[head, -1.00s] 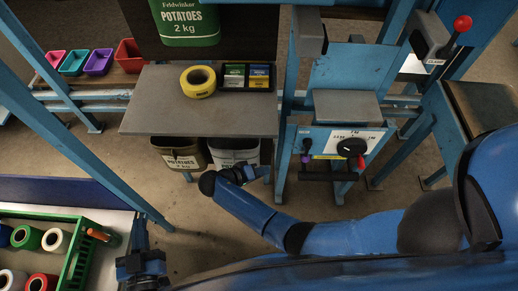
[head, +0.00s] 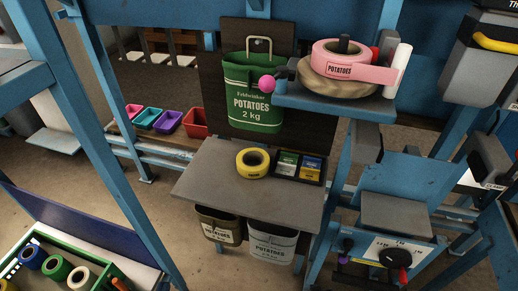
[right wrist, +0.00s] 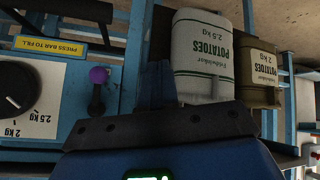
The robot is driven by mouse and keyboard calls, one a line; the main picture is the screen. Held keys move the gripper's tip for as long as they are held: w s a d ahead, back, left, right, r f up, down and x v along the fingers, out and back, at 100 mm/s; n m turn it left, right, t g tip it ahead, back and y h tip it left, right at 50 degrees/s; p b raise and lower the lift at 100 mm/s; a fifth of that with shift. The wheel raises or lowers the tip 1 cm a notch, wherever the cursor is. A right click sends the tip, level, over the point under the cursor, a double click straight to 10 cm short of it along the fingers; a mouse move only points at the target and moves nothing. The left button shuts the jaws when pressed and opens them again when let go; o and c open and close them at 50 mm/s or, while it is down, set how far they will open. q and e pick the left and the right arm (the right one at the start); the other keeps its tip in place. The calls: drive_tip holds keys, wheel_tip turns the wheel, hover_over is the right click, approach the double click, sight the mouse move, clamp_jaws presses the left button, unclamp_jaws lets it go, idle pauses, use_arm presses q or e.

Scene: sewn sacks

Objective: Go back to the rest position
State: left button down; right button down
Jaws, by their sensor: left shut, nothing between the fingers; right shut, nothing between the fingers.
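In the right wrist view my right gripper (right wrist: 156,75) shows from behind, with its fingers together and nothing between them. It points toward the filling station with the dial and toward a white potato sack (right wrist: 205,65), and overlaps that sack's edge in the picture. I cannot tell how far apart they are. A brown potato sack (right wrist: 258,75) is beside the white one. In the head view neither of my grippers can be made out. There the grey-white sack (head: 272,243) and the brown sack (head: 219,226) are below the front of the grey shelf (head: 215,180).
A yellow tape roll (head: 253,162) and a black tray (head: 299,167) lie on the shelf. A green sack (head: 253,92) hangs behind it. A pink label roll (head: 340,58) is at upper right. The dial panel (head: 380,250) is at lower right. A green crate (head: 95,264) holds rolls.

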drive_tip(key=s+d+r+t, duration=0.1)
drive_tip(key=s+r+t, duration=0.2)
drive_tip(key=r, duration=0.6)
drive_tip(key=s+d+r+m+t+p, duration=0.1)
drive_tip(key=s+r+t, duration=0.2)
drive_tip(key=r, duration=0.6)
drive_tip(key=s+d+r+m+t, duration=0.1)
drive_tip(key=s+r+t, duration=0.2)
drive_tip(key=r, duration=0.6)
drive_tip(key=shift+d+y, duration=0.25)
drive_tip(key=shift+y, duration=0.05)
